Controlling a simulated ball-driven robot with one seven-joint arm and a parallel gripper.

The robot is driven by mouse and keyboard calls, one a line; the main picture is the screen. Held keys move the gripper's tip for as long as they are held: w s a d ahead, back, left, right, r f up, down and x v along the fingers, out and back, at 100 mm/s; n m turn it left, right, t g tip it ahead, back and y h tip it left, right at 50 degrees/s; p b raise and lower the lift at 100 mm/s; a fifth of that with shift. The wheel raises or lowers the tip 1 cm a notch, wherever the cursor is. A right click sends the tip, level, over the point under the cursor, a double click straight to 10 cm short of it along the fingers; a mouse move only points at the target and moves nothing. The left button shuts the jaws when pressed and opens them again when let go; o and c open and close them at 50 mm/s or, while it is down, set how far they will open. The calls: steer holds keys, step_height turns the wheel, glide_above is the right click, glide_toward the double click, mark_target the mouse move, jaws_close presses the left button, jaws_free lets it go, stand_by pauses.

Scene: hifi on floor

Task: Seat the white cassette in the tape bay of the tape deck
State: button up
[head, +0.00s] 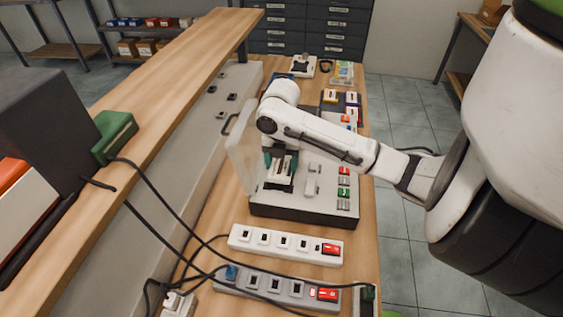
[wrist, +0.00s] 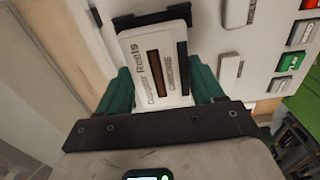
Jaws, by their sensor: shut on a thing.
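The tape deck (head: 312,203) lies on the bench, a pale panel in a dark case. Its clear lid (head: 240,145) stands open at its left side. My gripper (head: 281,163) is over the deck's left part. In the wrist view its green fingers (wrist: 162,85) are shut on the sides of the white cassette (wrist: 150,60), which bears the word "Reels" and a brown window. The cassette also shows in the head view (head: 283,168). The dark tape bay (wrist: 155,21) shows beyond and beside the cassette. I cannot tell whether the cassette is fully down in it.
Red, green and grey buttons (head: 344,182) line the deck's right side. Two power strips (head: 285,243) with cables lie in front. More cassettes (head: 352,98) and small items lie behind. A raised wooden shelf (head: 170,75) runs along the left.

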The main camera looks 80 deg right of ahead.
steer(key=shift+f+b, duration=0.85)
steer(key=shift+f, duration=0.1)
stand_by(1.6)
steer(key=o, duration=1.1)
steer(key=shift+r+p, duration=2.75)
steer(key=shift+r, duration=5.65)
